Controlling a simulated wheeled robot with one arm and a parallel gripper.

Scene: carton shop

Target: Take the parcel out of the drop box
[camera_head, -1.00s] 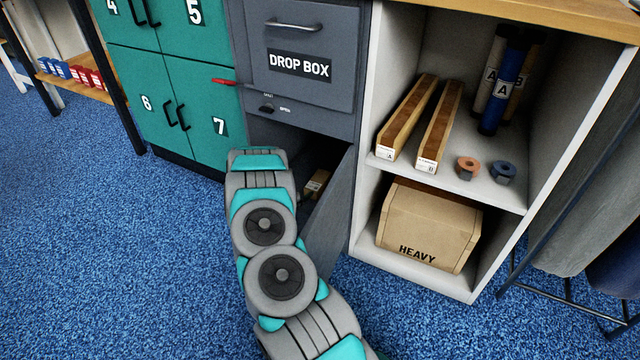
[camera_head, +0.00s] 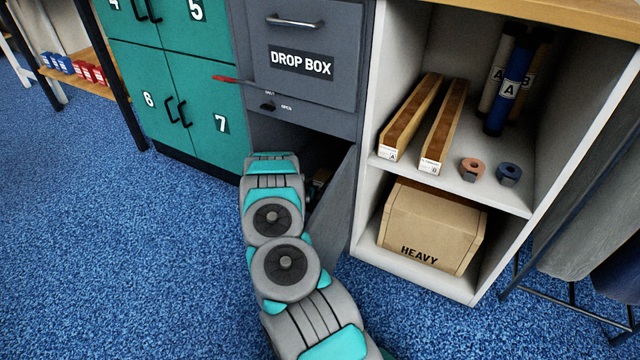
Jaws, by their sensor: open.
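The dark grey drop box (camera_head: 345,105) stands between the teal lockers and the white shelf unit. Its lower door (camera_head: 331,208) is open and swung out to the right, showing a dark compartment. A small brown parcel (camera_head: 319,178) is inside, mostly hidden behind my arm. My arm reaches up from the bottom to the front of the opening. My gripper is hidden by the arm, so its place relative to the parcel does not show.
Teal lockers (camera_head: 202,110) stand at left. A red lever (camera_head: 226,79) sticks out beside the drop box. The white shelf unit (camera_head: 490,196) holds long cartons, tubes, tape rolls and a HEAVY box (camera_head: 430,228). Blue carpet (camera_head: 120,260) is clear at left.

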